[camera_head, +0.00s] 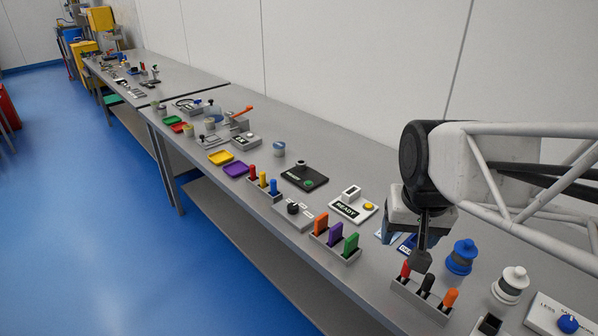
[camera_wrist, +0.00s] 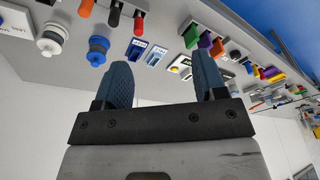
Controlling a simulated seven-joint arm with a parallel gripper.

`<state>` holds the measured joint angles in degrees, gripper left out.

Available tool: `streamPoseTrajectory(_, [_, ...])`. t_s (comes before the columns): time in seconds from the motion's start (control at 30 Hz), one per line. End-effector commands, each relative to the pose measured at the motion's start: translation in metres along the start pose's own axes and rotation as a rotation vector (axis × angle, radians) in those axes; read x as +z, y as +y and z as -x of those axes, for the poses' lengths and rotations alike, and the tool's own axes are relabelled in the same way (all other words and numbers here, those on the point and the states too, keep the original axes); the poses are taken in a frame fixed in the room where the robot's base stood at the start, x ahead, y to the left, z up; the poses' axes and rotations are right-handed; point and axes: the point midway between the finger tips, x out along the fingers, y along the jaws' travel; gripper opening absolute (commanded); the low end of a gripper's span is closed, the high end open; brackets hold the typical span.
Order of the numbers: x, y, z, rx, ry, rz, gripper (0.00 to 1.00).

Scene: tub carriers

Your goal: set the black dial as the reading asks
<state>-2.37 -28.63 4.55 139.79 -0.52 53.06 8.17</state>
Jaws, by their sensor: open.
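The black dial (camera_head: 293,208) sits on a small grey box (camera_head: 306,219) near the front edge of the bench in the head view. The direction it points is too small to read. A dark knob, apparently this dial (camera_wrist: 235,54), shows small in the wrist view, beyond the right finger. A white panel (camera_head: 366,211) reads "READY", behind and right of the dial box. My gripper (camera_head: 408,252) is open and empty, to the right of the dial, above the bench near a rack of coloured handles. Its two blue fingers (camera_wrist: 164,78) stand apart in the wrist view.
A rack with orange, purple and green blocks (camera_head: 335,235) stands between the dial and my gripper. Red, yellow and blue handles (camera_head: 263,181) stand left of the dial. A blue bottle (camera_head: 460,257) and a white bottle (camera_head: 511,285) stand right of my gripper.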

Motion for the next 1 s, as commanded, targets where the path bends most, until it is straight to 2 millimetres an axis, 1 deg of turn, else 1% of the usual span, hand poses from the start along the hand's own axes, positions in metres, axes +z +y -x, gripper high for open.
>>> streamPoseTrajectory(0.03, [-0.01, -0.005, -0.002, -0.001, -0.008, -0.007, 0.65])
streamPoseTrajectory(0.1, [-0.024, -0.011, -0.005, -0.001, -0.016, -0.024, 0.65])
streamPoseTrajectory(0.27, [-0.054, -0.025, -0.013, -0.003, -0.032, -0.06, 0.65])
streamPoseTrajectory(0.53, [-0.104, -0.054, -0.032, -0.001, -0.06, -0.121, 0.65])
streamPoseTrajectory(0.77, [-0.144, -0.081, -0.054, 0.003, -0.084, -0.174, 0.65])
streamPoseTrajectory(1.0, [-0.182, -0.112, -0.082, 0.01, -0.109, -0.228, 0.65])
